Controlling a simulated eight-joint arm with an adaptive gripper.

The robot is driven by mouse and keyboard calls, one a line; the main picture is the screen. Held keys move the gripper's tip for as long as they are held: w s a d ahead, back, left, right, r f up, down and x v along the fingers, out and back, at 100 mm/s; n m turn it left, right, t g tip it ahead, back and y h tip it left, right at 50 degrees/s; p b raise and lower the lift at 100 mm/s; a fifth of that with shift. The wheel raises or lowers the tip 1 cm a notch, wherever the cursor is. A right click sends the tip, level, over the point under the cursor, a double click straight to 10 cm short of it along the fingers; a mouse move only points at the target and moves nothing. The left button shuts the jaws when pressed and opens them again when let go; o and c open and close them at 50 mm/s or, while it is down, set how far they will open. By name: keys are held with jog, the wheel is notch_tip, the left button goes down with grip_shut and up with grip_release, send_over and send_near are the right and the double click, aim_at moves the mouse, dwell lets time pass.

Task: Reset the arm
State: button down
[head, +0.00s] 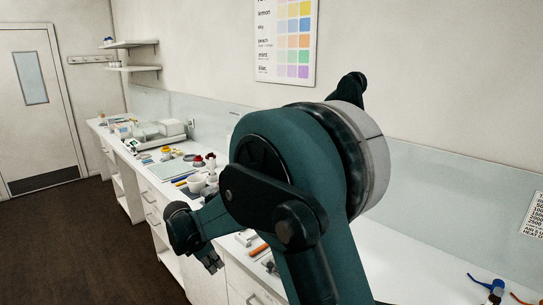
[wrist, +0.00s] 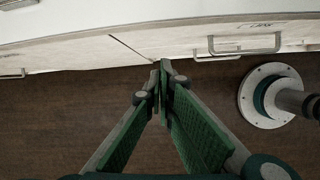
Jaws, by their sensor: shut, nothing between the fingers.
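My gripper (head: 212,263) hangs low at the front side of the white counter in the head view, beside the drawer fronts. In the wrist view my gripper (wrist: 163,70) has its two green-padded fingers meeting at the tips, with nothing between them. It is over the dark brown floor (wrist: 70,115), just short of the counter's drawer fronts (wrist: 150,45). My arm is folded and fills the middle of the head view, hiding part of the counter behind it.
The white counter (head: 390,255) runs along the wall. Bowls, bottles and a white bench device (head: 160,133) crowd its far part. Drawer handles (wrist: 240,47) stick out near the gripper. The floor at left is clear.

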jog(key=s+d+r+m+y, duration=0.1)
jog(key=s+d+r+m, duration=0.4)
jog(key=d, duration=0.4)
jog(key=s+d+r+m+t, duration=0.1)
jog(key=s+d+r+m, duration=0.15)
jog(key=d+r, duration=0.5)
jog(key=s+d+r+m+y, duration=0.1)
jog(key=s+d+r+m, duration=0.35)
jog(key=d, duration=0.55)
jog(key=s+d+m+t, duration=0.3)
jog(key=s+d+m, duration=1)
jog(key=s+d, duration=0.4)
jog(key=s, duration=0.5)
jog(key=shift+s+d+r+m+y, duration=0.15)
jog(key=shift+s+d+m+y, duration=0.05)
jog(key=shift+m+y, duration=0.2)
